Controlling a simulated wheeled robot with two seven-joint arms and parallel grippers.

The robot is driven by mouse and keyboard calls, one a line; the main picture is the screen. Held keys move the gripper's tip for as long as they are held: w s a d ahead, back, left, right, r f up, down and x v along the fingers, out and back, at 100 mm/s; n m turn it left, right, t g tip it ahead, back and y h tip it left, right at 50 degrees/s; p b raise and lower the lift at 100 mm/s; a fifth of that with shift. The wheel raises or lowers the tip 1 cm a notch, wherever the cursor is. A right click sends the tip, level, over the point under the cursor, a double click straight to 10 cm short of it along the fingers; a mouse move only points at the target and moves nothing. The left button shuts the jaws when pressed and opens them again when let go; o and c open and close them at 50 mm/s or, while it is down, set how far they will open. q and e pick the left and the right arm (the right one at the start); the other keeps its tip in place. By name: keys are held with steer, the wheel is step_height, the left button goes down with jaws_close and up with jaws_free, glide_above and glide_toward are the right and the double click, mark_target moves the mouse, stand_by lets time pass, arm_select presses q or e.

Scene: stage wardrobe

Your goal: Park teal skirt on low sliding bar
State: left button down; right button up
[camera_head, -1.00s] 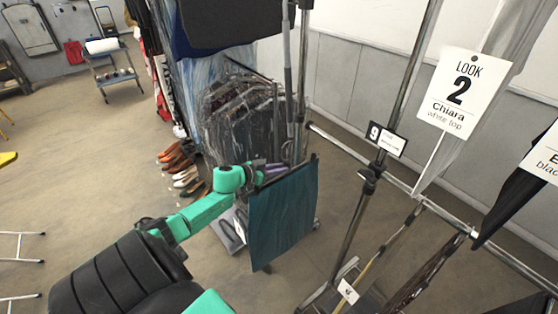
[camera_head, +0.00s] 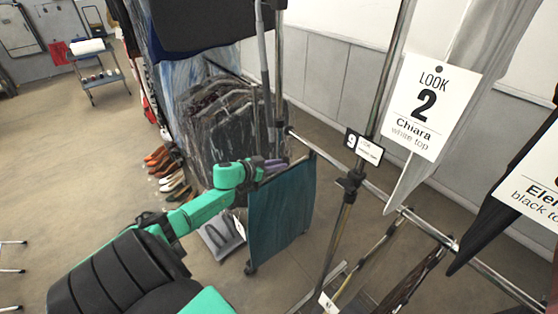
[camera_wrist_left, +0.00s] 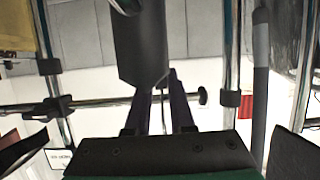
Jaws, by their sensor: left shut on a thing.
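The teal skirt (camera_head: 282,212) hangs nearly straight down in the middle of the head view. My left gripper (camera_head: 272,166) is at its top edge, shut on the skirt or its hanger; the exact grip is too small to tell. A low metal bar (camera_head: 326,158) runs behind and right of the skirt, down to the lower right; the skirt looks apart from it. In the left wrist view the gripper's fingers (camera_wrist_left: 163,95) point up the picture, with a bar with a dark end knob (camera_wrist_left: 100,102) beyond them. My right gripper is not in view.
A pole with a 9 tag (camera_head: 363,147) stands right of the skirt. A white top with a LOOK 2 card (camera_head: 424,107) and a black top (camera_head: 505,190) hang at the right. Bagged garments (camera_head: 225,115) and shoes (camera_head: 168,172) are behind my left arm.

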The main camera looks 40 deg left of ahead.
mark_target(284, 160)
arm_select(q)
steer(key=shift+s+r, duration=0.1)
steer(key=shift+r, duration=0.25)
steer(key=shift+w, duration=0.4)
steer(key=shift+w+d+b, duration=0.1)
steer(key=shift+w+b, duration=0.15)
steer(key=shift+b, duration=0.05)
steer(key=shift+w+d+b, duration=0.15)
steer(key=shift+w+b, duration=0.35)
steer(key=shift+w, duration=0.45)
steer(key=shift+w+d+b, duration=0.2)
steer(key=shift+w+b, duration=0.45)
steer(key=shift+w, duration=0.45)
steer(key=shift+w+d+b, duration=0.2)
steer(key=shift+w+b, duration=0.4)
steer(key=shift+w, duration=0.65)
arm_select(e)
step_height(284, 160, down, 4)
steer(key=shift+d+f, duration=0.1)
